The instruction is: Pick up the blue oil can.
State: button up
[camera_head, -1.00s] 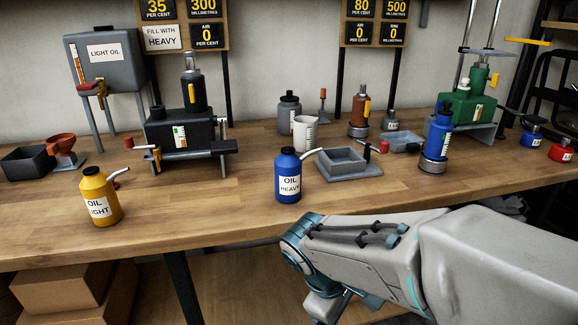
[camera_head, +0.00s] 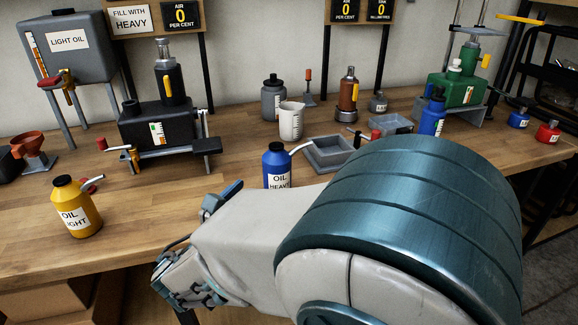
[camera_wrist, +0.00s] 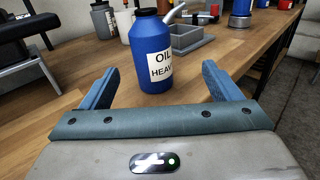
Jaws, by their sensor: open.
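The blue oil can (camera_head: 277,168) stands upright on the wooden workbench (camera_head: 150,210), with a white "OIL HEAVY" label and a pale spout pointing right. My arm hides its lower part in the head view. In the wrist view the blue can (camera_wrist: 151,55) stands just beyond my gripper (camera_wrist: 158,85), roughly between the lines of its two blue fingers. The fingers are spread wide and empty, and the can looks apart from them. In the head view one blue finger shows left of the can, near the bench's front edge.
A yellow "OIL LIGHT" can (camera_head: 76,208) stands at the left. A grey square tray (camera_head: 329,154) and a white measuring jug (camera_head: 291,121) are close behind the blue can. A black oil machine (camera_head: 160,125) stands behind left. The bench between the yellow and blue cans is clear.

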aim_at(280, 159)
jog(key=shift+w+a+r, duration=0.15)
jog(key=shift+a, duration=0.15)
jog(key=shift+n+t, duration=0.3)
jog(key=x, duration=0.4)
jog(key=b+x, duration=0.1)
jog(key=x, duration=0.4)
jog(key=b+x, duration=0.1)
jog(key=x, duration=0.3)
jog(key=shift+w+a, duration=0.2)
jog(key=shift+w, duration=0.25)
jog(key=c, duration=1.5)
